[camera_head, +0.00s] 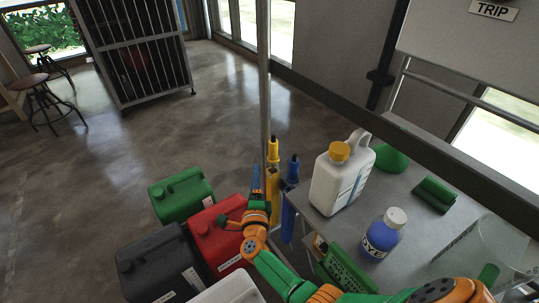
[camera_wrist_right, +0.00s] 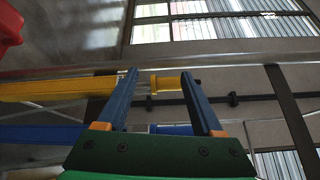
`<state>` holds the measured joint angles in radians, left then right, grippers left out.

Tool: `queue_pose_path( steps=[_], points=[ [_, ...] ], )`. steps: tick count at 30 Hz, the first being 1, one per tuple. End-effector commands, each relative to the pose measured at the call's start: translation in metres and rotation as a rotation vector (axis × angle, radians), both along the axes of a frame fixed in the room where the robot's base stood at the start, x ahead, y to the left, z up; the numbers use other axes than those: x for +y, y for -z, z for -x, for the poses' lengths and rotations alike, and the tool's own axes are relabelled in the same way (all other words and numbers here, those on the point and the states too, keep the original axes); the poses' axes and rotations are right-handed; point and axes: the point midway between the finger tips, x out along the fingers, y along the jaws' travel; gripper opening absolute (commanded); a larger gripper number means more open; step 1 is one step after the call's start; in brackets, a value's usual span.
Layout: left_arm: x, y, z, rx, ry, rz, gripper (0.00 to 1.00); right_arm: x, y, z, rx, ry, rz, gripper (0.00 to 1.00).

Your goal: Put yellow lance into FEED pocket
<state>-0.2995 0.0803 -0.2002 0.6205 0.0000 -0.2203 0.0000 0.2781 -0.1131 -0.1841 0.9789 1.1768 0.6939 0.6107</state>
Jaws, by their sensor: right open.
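The yellow lance (camera_head: 273,152) stands upright with a dark tip, just behind my right gripper (camera_head: 263,182) in the head view. In the right wrist view the lance (camera_wrist_right: 40,90) runs across the picture, its upper end showing between the blue fingers of the gripper (camera_wrist_right: 160,74). The gripper is open; I cannot tell whether the lance touches a finger. A blue lance (camera_head: 290,180) stands right of the yellow one and also shows in the right wrist view (camera_wrist_right: 40,134). The lower ends are partly hidden. No FEED label is readable. My left gripper is out of view.
A grey bench (camera_head: 405,185) holds a white jug (camera_head: 338,185), a blue DYE bottle (camera_head: 380,238) and green items. Green (camera_head: 180,197), red (camera_head: 215,240) and black (camera_head: 158,265) cans stand left of my gripper. A metal post (camera_head: 264,70) rises behind the lances. Open floor lies left.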

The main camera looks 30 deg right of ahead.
Motion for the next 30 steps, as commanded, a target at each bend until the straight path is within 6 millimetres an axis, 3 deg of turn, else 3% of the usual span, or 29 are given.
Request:
queue_pose_path(
  steps=[1, 3, 6, 9, 14, 24, 30],
  points=[
    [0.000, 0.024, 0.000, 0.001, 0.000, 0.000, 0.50, -0.016, -0.021, -0.012, -0.174, 0.141, -0.232, 0.68],
    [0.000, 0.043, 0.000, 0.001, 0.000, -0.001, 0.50, -0.037, -0.048, -0.015, -0.410, 0.361, -0.651, 0.68],
    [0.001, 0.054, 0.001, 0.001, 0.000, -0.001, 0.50, -0.036, -0.057, -0.013, -0.566, 0.553, -1.071, 0.68],
    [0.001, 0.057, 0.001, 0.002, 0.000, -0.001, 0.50, -0.027, -0.059, -0.012, -0.606, 0.641, -1.270, 0.68],
    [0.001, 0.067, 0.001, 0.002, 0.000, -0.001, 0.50, -0.035, -0.051, -0.019, -0.609, 0.664, -1.311, 0.68],
    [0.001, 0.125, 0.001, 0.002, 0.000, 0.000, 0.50, -0.079, -0.021, -0.056, -0.608, 0.664, -1.308, 0.68],
    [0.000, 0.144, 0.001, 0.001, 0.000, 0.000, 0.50, -0.093, -0.019, -0.067, -0.607, 0.663, -1.306, 0.68]
  ],
)
